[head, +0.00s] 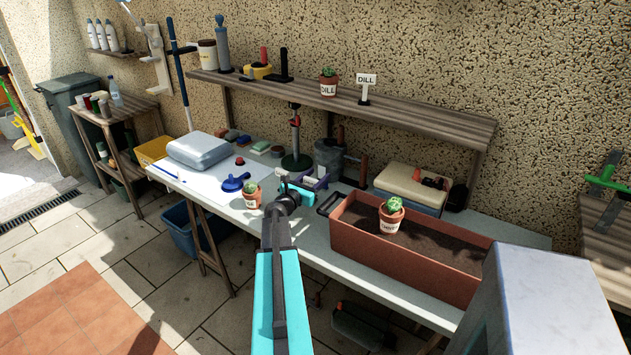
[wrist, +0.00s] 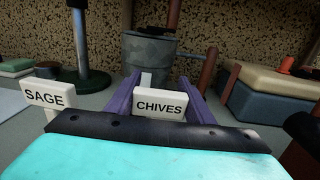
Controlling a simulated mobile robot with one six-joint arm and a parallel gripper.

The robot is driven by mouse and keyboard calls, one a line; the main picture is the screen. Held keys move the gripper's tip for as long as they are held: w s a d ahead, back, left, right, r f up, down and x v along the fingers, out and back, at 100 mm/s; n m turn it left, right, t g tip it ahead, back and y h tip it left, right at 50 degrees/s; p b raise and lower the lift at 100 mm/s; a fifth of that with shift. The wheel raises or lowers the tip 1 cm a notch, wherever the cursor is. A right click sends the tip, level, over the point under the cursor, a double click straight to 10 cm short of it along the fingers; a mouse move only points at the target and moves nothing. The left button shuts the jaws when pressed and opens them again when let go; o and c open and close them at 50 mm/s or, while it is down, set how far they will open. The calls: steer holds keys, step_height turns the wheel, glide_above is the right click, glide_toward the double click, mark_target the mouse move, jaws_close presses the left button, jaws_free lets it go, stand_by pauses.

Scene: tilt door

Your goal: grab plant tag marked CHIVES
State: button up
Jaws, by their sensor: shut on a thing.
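The white plant tag marked CHIVES (wrist: 160,105) sits between the two purple fingers of my gripper (wrist: 164,100) in the wrist view. The fingers are shut on it, and its label faces the camera. A second white tag marked SAGE (wrist: 46,97) stands just left of the gripper, apart from the CHIVES tag. In the head view my gripper (head: 308,180) is over the workbench, left of the planter box; the tag's lettering is too small to read there.
A terracotta planter (head: 345,240) with a potted plant (head: 391,215) is to the right. A small potted plant (head: 252,196) stands left of my gripper. Behind are a metal bucket (wrist: 149,62) and a beige-lidded box (head: 412,184). A shelf (head: 430,118) above holds a DILL tag (head: 366,79).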

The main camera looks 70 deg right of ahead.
steer(key=r+b+v, duration=0.3)
steer(key=b+v, duration=0.1)
steer(key=v, duration=1.4)
